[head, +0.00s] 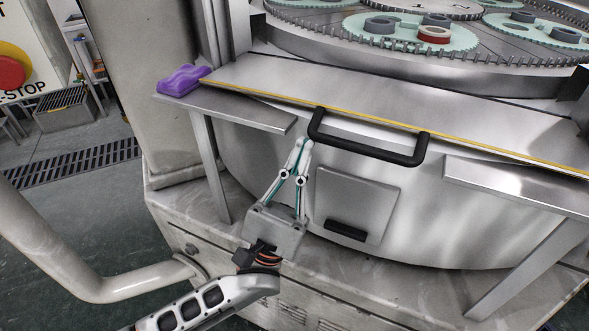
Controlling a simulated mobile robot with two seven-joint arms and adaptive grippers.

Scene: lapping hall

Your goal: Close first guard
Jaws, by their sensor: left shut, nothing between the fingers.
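The guard (400,105) is a wide metal panel with a yellow strip along its front edge, in front of the round lapping table. A black bar handle (368,150) is at its front, below the yellow strip. My left gripper (304,142) points up, with its fingertips together and nothing between them. Its tips appear just left of and slightly below the handle's left end. I cannot tell whether they touch it. My right gripper is not in view.
The lapping table holds toothed carriers (410,32) with rings. Metal side shelves (240,110) and (515,184) flank the guard; a purple object (183,80) lies on the left one. A small hatch (352,203) is below the handle. An emergency stop button (10,72) is far left.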

